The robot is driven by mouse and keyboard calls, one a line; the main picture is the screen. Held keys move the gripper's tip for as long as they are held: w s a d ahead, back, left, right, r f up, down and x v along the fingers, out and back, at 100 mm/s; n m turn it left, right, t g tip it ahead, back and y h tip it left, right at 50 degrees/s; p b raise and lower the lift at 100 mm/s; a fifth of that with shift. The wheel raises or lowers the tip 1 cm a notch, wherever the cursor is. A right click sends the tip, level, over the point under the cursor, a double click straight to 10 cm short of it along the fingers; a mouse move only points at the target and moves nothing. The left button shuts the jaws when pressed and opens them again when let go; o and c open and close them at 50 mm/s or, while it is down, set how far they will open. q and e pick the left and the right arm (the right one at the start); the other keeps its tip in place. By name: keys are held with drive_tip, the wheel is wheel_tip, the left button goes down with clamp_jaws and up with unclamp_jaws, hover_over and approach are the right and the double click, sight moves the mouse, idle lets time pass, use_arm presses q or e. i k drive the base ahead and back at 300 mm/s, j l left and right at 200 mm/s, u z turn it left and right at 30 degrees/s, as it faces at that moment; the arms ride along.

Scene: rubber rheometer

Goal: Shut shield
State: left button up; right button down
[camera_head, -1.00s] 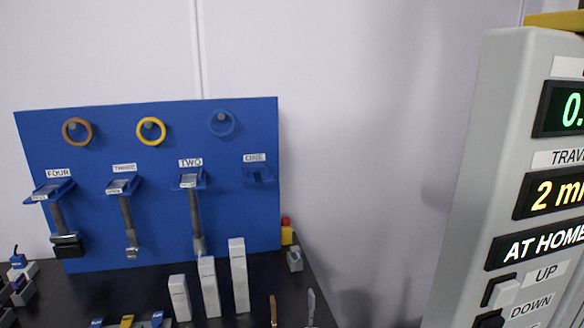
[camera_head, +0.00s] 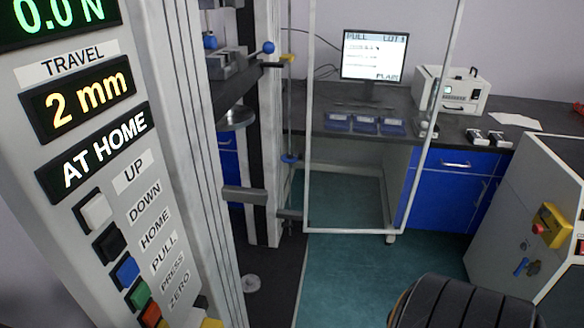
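The shield (camera_head: 308,120) is a clear panel in a thin white frame, in the middle of the head view. Its left upright stands beside the test machine's column (camera_head: 262,120). Its slanted right upright (camera_head: 436,110) reaches out over the floor, away from the machine, so the shield looks swung open. A grey bar, perhaps its handle, sits on that right upright. The machine's grips and crosshead (camera_head: 232,70) show uncovered left of the shield. Neither of my grippers is in view.
The control panel (camera_head: 95,130) reads 0.0 N, 2 mm and AT HOME, and fills the left. A dark bench with a monitor (camera_head: 374,56), blue trays (camera_head: 365,125) and a white instrument (camera_head: 452,90) stands behind. A grey cabinet (camera_head: 540,220) is at right. Teal floor lies between.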

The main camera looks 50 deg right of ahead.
sight(455, 28)
drive_tip(key=z, duration=1.15)
drive_tip(key=l, duration=0.25)
drive_tip(key=i, duration=0.05)
